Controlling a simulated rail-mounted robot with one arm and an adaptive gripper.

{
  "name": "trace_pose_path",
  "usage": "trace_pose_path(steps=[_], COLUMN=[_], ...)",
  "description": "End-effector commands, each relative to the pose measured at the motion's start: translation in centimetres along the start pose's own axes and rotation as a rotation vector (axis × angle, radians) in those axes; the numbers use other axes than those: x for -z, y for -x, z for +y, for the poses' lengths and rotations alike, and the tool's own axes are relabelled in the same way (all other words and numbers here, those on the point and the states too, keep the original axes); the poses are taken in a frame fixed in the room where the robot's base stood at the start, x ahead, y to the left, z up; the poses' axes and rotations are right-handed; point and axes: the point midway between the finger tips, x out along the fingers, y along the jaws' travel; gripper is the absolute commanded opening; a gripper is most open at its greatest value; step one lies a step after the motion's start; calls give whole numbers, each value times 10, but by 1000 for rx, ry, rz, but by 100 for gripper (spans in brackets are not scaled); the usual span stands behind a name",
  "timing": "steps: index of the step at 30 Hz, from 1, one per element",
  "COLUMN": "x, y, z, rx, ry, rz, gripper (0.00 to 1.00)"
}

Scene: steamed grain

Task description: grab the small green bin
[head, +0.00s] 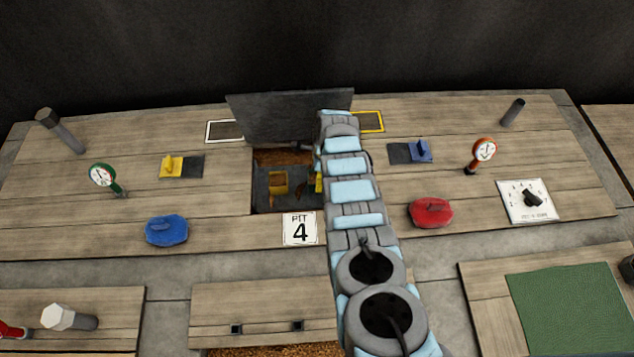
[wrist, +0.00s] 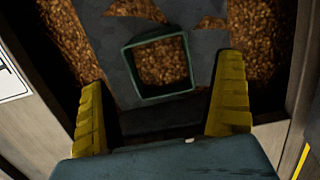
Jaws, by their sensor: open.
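The small green bin (wrist: 190,62) is a square, green-rimmed container with brown grain inside. In the wrist view it sits on a grey surface in the pit, ahead of my fingers. My gripper (wrist: 161,75) is open, with one yellow finger on each side of the picture. The bin shows between and slightly beyond the fingertips, with gaps on both sides and no contact visible. In the head view my gripper (head: 318,182) is partly hidden by my arm and reaches into the open pit. A small square shape in the pit there is too unclear to name.
The pit has wooden edges and loose grain (wrist: 265,40) around the grey surface. Its dark lid (head: 285,115) stands raised behind the opening. A "PIT 4" sign (head: 300,229) lies at the front edge. A blue knob (head: 166,230) and a red knob (head: 430,212) flank the pit.

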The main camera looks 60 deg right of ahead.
Motion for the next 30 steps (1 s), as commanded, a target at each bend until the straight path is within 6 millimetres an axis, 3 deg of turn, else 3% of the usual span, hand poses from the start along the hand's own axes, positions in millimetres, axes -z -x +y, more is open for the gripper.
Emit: trace_pose_path(steps=[8,18,26,30], x=[0,-1,-1,-1], y=[-31,-33,-33,-33], z=[-1,-1,-1,-2], rx=[1,2,2,2], ry=[0,2,2,2], rz=[-1,0,0,0], gripper=[98,98,25,25])
